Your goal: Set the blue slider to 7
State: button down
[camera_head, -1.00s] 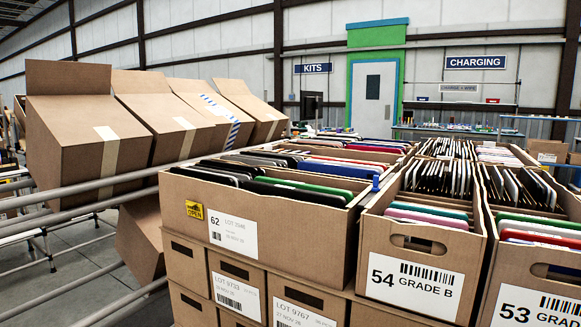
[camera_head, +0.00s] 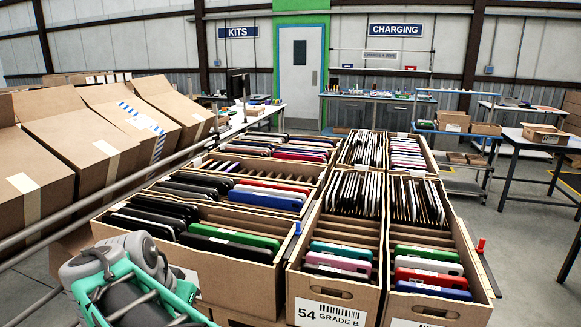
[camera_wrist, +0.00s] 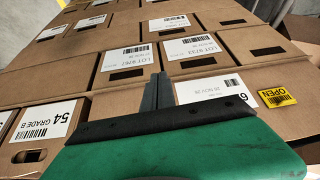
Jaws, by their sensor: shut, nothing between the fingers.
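A small blue slider (camera_head: 298,228) stands up at the right front edge of the carton of dark and green slabs (camera_head: 235,262), beside the carton marked 54 GRADE B (camera_head: 335,312). I see no scale or numbers at the slider. My gripper (camera_wrist: 157,90) shows in the wrist view with its dark fingers shut and nothing between them. It is in front of the cartons' labelled faces. The blue slider does not show in the wrist view, so I cannot tell its distance from my gripper. My arm shows at the lower left of the head view.
A small red piece (camera_head: 480,245) stands on the right carton's edge. Tilted cartons (camera_head: 103,150) rest on a rail rack at left. Tables (camera_head: 375,110) stand behind. Open floor (camera_head: 530,235) lies at right.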

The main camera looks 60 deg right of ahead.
jog(key=s+d+r+m+g+h+p, duration=0.15)
jog(key=d+r+m+p, duration=0.25)
jog(key=r, duration=0.4)
jog(key=s+d+r+m+p, duration=0.2)
jog(key=d+r+m+p, duration=0.15)
jog(key=r, duration=0.45)
jog(key=s+d+r+m+g+p, duration=0.1)
jog(key=s+d+r+m+g, duration=0.2)
jog(key=s+d+r+m, duration=0.2)
jog(key=s+m, duration=0.3)
jog(key=m, duration=0.2)
jog(key=shift+g, duration=0.25)
jog(key=b, duration=0.4)
send_near(298, 227)
jog(key=x, duration=0.6)
jog(key=shift+s+a+f, duration=0.25)
jog(key=shift+a+f, duration=0.05)
